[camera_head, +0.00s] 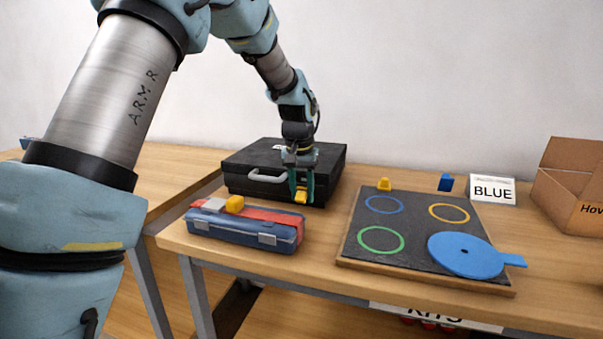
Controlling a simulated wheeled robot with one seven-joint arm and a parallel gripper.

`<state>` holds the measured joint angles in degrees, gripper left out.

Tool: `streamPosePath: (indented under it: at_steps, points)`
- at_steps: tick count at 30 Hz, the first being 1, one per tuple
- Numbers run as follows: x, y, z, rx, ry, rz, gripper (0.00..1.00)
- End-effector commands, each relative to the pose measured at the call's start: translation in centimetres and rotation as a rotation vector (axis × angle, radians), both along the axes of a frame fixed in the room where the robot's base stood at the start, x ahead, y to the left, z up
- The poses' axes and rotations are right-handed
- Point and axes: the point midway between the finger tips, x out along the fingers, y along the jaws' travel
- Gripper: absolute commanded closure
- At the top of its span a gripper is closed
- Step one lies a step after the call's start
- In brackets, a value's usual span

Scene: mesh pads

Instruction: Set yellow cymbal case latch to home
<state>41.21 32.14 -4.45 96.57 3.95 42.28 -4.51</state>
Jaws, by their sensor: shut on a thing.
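My gripper (301,199) points down at the front right of the black case (240,185). Its two teal fingers are shut on a small yellow piece (301,195), which looks like the yellow latch. I cannot tell whether this piece is attached to the case. The black case is closed and has a grey handle on its front. My gripper and wrist hide part of its front and lid.
A blue and red case (245,232) with a yellow block (235,204) stands in front. A dark ringed board (410,215) with a blue disc (466,255) lies right. Behind it are another yellow piece (384,184), a BLUE sign (492,190) and a cardboard box (570,190).

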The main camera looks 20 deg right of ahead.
Motion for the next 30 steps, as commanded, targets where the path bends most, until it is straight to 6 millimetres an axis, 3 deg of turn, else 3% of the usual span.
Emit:
streamPosePath:
  at_steps: [1,7,30]
  points:
    - [0.1,-0.2,1.2,0.024,0.027,0.001,1.00]
    - [0.5,-0.5,1.5,0.119,0.130,0.001,1.00]
    - [1.6,-1.5,1.6,0.354,0.380,0.001,1.00]
